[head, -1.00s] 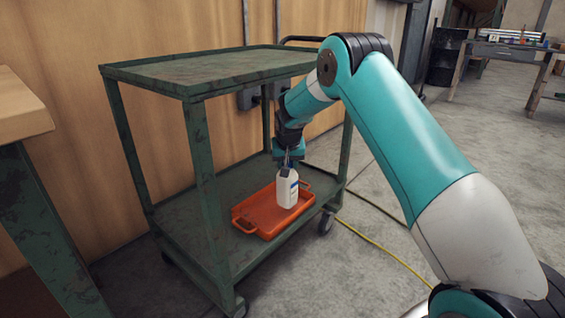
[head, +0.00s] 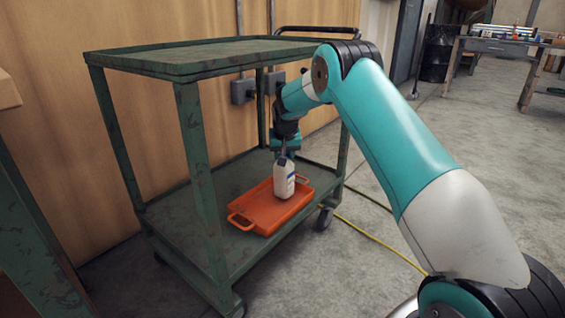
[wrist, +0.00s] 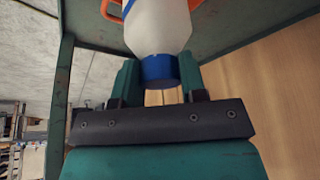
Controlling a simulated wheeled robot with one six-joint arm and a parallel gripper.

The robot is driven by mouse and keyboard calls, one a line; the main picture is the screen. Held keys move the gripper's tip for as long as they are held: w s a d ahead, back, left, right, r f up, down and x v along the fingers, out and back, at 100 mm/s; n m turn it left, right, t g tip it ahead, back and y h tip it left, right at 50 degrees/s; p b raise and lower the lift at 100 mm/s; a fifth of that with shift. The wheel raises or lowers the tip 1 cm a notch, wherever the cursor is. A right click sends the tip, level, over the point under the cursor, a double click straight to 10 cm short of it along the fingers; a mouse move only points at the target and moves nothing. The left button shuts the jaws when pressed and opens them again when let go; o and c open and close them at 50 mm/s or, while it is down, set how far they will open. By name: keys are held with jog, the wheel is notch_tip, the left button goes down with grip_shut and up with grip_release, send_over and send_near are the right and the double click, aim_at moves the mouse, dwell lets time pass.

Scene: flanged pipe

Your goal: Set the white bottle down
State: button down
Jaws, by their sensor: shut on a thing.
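The white bottle (head: 284,181) has a blue cap and a blue marking, and is upright over the orange tray (head: 250,222) on the cart's lower shelf. My gripper (head: 284,158) is above it, shut on its top end. In the wrist view, my gripper's fingers (wrist: 158,78) stand on either side of the blue cap, and the white bottle body (wrist: 158,25) reaches past them. Whether the bottle's base touches the tray floor is not clear. The tray's far part behind the bottle is hidden.
The green cart's upper shelf (head: 200,55) hangs above, with a post (head: 200,165) near the front. The lower shelf (head: 180,215) is bare around the tray. A wooden wall stands behind. A yellow cable (head: 375,240) lies on the floor to the right.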

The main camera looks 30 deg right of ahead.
jog(key=shift+f, duration=0.5)
jog(key=shift+a+f, duration=0.1)
jog(key=c, duration=0.7)
grip_release()
